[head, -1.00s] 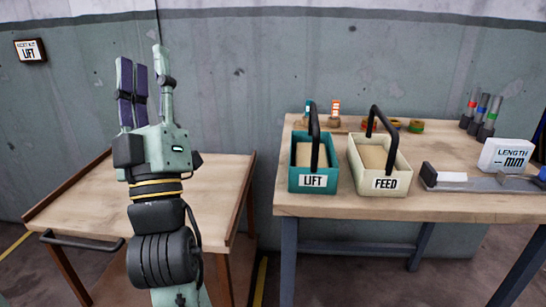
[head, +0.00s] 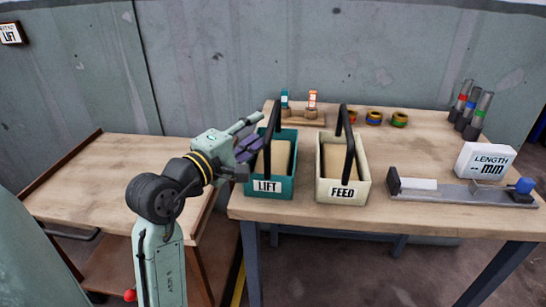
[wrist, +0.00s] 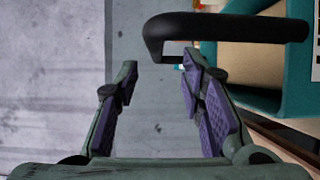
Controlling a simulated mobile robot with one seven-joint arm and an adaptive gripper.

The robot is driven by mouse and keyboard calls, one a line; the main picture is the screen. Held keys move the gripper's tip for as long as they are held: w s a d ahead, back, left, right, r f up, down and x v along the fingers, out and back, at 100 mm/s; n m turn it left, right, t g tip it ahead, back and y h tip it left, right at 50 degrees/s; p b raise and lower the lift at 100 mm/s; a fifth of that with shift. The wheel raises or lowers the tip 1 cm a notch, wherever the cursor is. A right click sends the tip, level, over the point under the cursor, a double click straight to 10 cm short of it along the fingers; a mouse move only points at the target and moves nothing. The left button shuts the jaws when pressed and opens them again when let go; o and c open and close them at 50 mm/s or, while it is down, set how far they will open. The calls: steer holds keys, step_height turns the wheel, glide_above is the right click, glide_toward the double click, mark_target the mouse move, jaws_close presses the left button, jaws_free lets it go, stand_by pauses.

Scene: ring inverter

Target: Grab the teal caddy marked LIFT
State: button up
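The teal caddy (head: 284,187) marked LIFT stands upright on the workbench, with a black handle (head: 271,140) arching over it. In the wrist view the handle (wrist: 225,27) lies just beyond my fingertips, and part of the teal caddy (wrist: 262,98) shows at the right. My gripper (head: 256,132) is at the caddy's left side, near the handle. In the wrist view my gripper (wrist: 158,75) has its purple-padded fingers apart with nothing between them. I cannot tell whether a finger touches the handle.
A cream caddy (head: 343,191) marked FEED stands close on the right. A stand with two tags (head: 302,118) and several coloured rings (head: 374,117) are behind. A length gauge (head: 455,193) lies at the right. A lower wooden cart (head: 95,170) is at the left, its top clear.

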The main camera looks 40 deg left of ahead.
steer(key=w+p, duration=0.2)
steer(key=w, duration=0.3)
steer(key=shift+w+r, duration=0.15)
steer(key=shift+w, duration=0.05)
steer(key=shift+c, duration=0.5)
jaws_close()
stand_by(0.3)
steer(key=shift+r, duration=0.1)
